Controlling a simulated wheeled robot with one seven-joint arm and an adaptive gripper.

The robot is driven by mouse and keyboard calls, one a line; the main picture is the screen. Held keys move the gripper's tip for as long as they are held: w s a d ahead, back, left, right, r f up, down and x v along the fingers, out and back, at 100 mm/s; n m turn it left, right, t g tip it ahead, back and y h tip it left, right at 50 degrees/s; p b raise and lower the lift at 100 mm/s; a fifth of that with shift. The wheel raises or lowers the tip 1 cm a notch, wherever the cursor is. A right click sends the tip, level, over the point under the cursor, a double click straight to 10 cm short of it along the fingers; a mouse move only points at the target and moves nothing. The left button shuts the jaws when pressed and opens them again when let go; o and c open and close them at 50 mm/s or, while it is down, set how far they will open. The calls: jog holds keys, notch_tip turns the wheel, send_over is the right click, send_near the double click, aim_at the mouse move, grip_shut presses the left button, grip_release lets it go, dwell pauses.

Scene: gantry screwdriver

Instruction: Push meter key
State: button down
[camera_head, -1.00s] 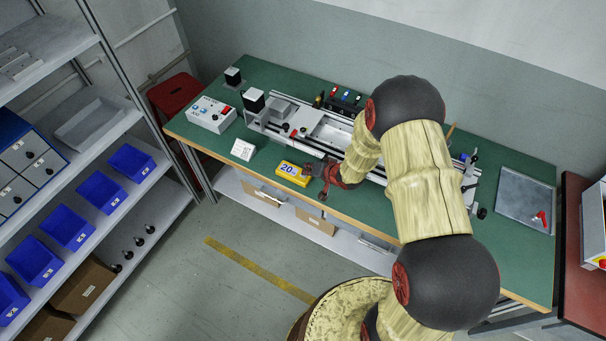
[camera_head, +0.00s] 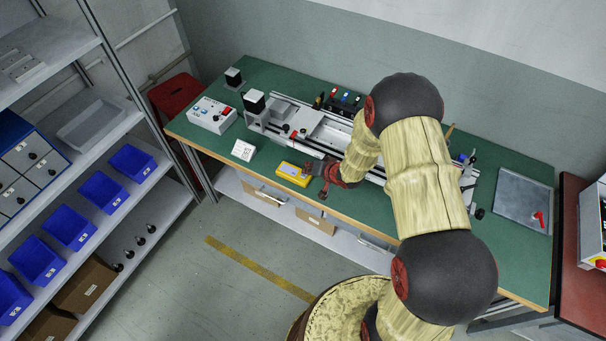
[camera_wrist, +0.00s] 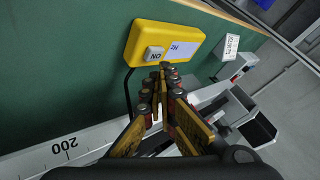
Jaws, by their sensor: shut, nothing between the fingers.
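The yellow meter (camera_head: 294,173) lies on the green bench near its front edge, left of my gripper (camera_head: 322,186). In the wrist view the meter (camera_wrist: 150,36) shows upside down, with a pale grey key (camera_wrist: 154,54) marked ON and a pale blue display (camera_wrist: 183,46). The display carries only small lettering there and no large number. My gripper (camera_wrist: 165,69) is shut and empty. Its tips are at the meter's edge, just beside the key. I cannot tell whether they touch it. A black cable (camera_wrist: 127,90) leaves the meter.
The long metal gantry rail (camera_head: 325,128) runs behind the meter. A small white card (camera_head: 243,150) stands to its left, and a white control box (camera_head: 212,114) sits farther left. Bare green bench lies between card and control box.

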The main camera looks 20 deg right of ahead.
jog(key=shift+r, duration=0.1)
notch_tip(320, 180, up, 6)
jog(key=p, duration=0.6)
dwell(0.4)
